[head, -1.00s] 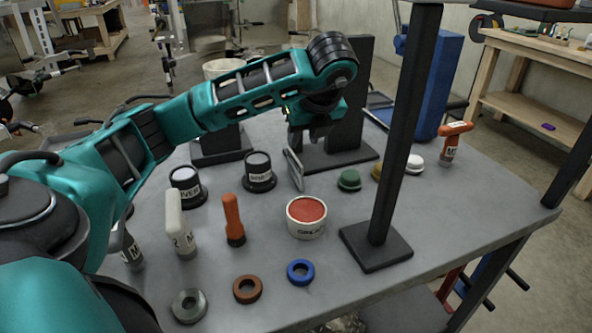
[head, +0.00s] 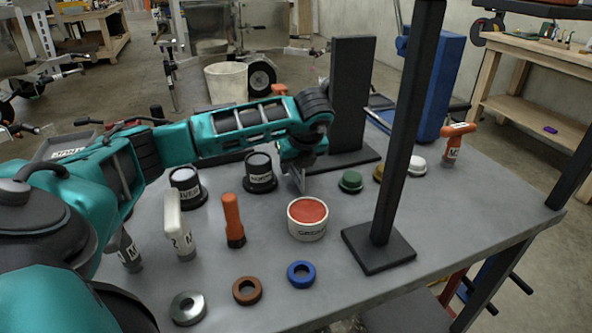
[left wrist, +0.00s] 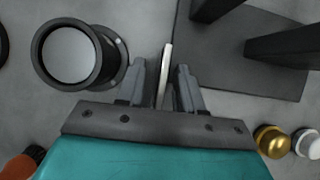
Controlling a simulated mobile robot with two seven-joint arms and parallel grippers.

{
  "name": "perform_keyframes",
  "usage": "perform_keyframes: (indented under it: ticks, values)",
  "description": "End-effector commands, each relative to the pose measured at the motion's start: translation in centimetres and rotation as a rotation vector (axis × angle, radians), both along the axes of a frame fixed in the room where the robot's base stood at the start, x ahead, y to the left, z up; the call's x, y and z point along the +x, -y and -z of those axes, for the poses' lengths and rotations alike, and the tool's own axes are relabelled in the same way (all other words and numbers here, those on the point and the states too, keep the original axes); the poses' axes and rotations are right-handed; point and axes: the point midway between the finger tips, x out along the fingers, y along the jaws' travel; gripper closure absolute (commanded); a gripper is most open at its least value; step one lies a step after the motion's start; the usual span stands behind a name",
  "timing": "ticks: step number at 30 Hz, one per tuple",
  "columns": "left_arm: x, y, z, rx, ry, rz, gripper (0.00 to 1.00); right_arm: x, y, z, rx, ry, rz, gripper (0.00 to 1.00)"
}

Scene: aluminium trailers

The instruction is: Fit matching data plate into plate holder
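A thin grey plate (head: 298,181) stands on edge on the grey table in the head view, its upper part hidden by my left gripper (head: 299,165). In the left wrist view the plate (left wrist: 166,72) shows edge-on between the two fingers of the left gripper (left wrist: 161,85). The fingers are apart, with a gap on each side of the plate, wider on the left. Any marking on the plate cannot be read. I cannot make out which thing is the plate holder. My right gripper is not in view.
Dark labelled cups (head: 260,172) stand left of the plate, and a red-topped white tub (head: 307,218) in front. A black post (head: 400,150) rises at the right; another dark upright (head: 351,95) stands behind. Rings (head: 301,273) lie near the front edge. Table (head: 470,215) at right is clear.

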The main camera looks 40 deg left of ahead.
Motion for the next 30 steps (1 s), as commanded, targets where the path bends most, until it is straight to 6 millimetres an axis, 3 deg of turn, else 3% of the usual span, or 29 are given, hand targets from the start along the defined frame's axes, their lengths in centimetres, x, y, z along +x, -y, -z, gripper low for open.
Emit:
perform_keyframes:
  ticks: [3,15,30]
  values:
    - [0.00,0.03,-0.01,0.000,0.000,0.001,0.64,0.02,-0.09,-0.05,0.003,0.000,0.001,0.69]
    - [-0.01,0.05,-0.04,0.000,0.000,0.001,1.00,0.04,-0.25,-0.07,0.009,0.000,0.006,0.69]
    - [0.01,0.04,-0.33,0.000,0.001,0.000,1.00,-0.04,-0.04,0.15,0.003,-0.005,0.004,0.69]
